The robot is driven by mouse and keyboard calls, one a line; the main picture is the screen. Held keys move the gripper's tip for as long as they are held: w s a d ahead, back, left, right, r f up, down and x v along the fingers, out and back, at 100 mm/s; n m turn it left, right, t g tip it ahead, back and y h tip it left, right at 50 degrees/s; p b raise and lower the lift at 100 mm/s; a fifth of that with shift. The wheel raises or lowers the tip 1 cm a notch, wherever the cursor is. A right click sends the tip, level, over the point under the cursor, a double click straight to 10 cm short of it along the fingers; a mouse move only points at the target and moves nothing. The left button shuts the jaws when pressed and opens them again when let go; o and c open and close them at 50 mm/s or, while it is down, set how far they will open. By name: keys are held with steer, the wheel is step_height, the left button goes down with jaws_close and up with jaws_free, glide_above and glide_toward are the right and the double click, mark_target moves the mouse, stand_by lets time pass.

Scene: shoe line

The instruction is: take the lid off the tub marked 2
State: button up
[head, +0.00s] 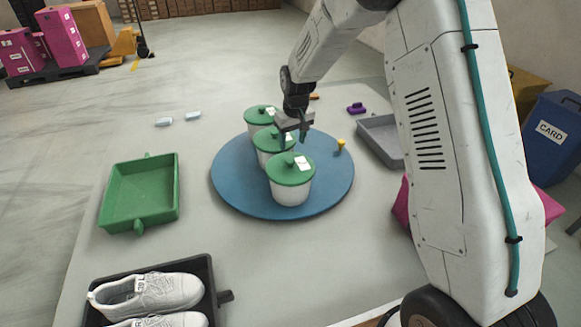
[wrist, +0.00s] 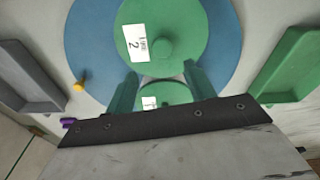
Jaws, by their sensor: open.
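Three white tubs with green lids stand in a row on a round blue disc (head: 235,185). The lid marked 2 (wrist: 180,22) shows large in the wrist view, with a round knob (wrist: 161,48) and a white label. It appears to be the lid of the front tub (head: 291,191) in the head view. My gripper (head: 293,138) is open and empty above the tubs, pointing down. In the wrist view its fingertips (wrist: 160,69) are near the lid's far edge, short of the knob. Part of another lid (wrist: 150,88) shows between the fingers; it appears to be the middle tub's (head: 264,139).
A green tray (head: 108,200) lies left of the disc, and a grey tray (head: 388,150) lies to its right. A yellow peg (head: 340,143) stands at the disc's right rim. A black tray (head: 205,268) with white shoes is at front left.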

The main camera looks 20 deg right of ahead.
mark_target(290, 160)
steer(key=f, duration=0.7)
steer(key=shift+w+a+f, duration=0.1)
steer(key=shift+a+f, duration=0.05)
steer(key=shift+a, duration=0.15)
steer(key=c, duration=1)
